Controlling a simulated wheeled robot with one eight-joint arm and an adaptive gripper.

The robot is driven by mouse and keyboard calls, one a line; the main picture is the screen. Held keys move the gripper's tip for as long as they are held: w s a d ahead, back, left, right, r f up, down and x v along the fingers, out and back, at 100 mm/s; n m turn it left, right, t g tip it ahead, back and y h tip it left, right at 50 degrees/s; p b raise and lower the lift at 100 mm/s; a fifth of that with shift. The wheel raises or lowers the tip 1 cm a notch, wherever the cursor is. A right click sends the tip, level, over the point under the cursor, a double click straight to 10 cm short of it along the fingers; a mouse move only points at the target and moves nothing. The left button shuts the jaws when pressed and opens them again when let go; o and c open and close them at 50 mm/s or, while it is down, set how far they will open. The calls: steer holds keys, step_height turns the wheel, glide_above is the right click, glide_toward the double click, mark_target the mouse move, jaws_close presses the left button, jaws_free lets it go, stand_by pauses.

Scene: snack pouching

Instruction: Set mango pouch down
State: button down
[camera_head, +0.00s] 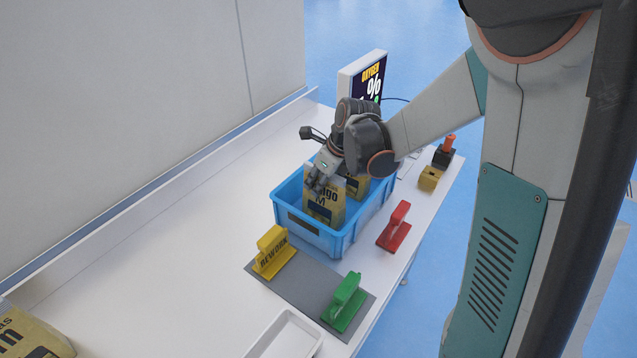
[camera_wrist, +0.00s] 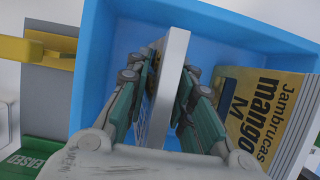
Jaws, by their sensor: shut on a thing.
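My gripper (camera_head: 319,180) is at the top of a tan mango pouch (camera_head: 322,207) and shut on it. The pouch stands roughly upright inside the blue crate (camera_head: 322,238), near its front left wall. In the wrist view my gripper (camera_wrist: 166,80) pinches this pouch, seen edge-on as a pale slab (camera_wrist: 168,72), between its two fingers. Whether its base touches the crate floor is hidden. A second pouch (camera_head: 358,184) stands behind it in the crate; the wrist view shows a mango pouch (camera_wrist: 262,112) to the right of the held one, apart from it.
A yellow REWORK stamp (camera_head: 272,252) and a green stamp (camera_head: 343,303) stand on a grey mat (camera_head: 305,283) before the crate. A red-handled stamp (camera_head: 394,226) is to its right, an oxygen display (camera_head: 366,78) behind.

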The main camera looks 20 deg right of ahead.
steer(key=c, duration=1.4)
jaws_free()
steer(key=p+v, duration=0.3)
steer(key=v, duration=0.9)
steer(key=shift+r, duration=0.1)
